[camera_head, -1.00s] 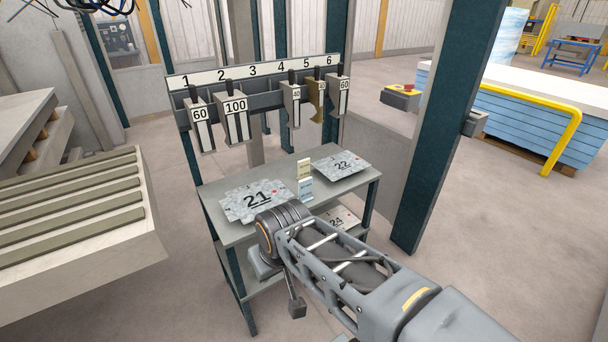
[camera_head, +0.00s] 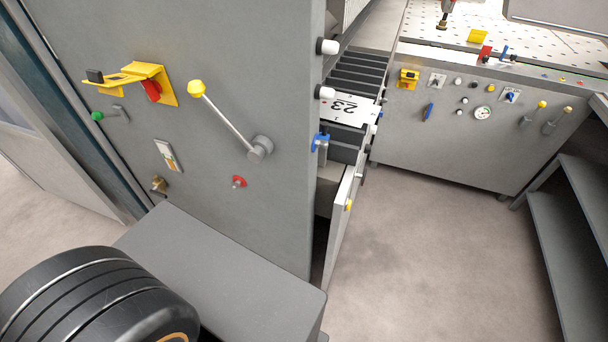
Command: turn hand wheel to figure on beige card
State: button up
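I cannot make out a hand wheel for certain in the head view, and no beige card shows in it now. A crank-like lever (camera_head: 228,122) with a yellow knob is on the grey cabinet side (camera_head: 240,60). A small red knob (camera_head: 238,182) sits below its hub. A dark ribbed part of my own arm fills the lower left corner. My gripper is out of view.
A grey box-like ledge (camera_head: 215,265) juts out below the cabinet side. A drawer (camera_head: 343,215) stands open at its right edge. A control panel (camera_head: 470,130) is behind. Floor is clear at centre right.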

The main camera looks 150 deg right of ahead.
aim_at(362, 177)
jog(key=z, duration=2.4)
jog(key=k, duration=1.85)
jog(key=z, duration=1.75)
jog(key=i, duration=0.15)
jog(key=u, duration=2.9)
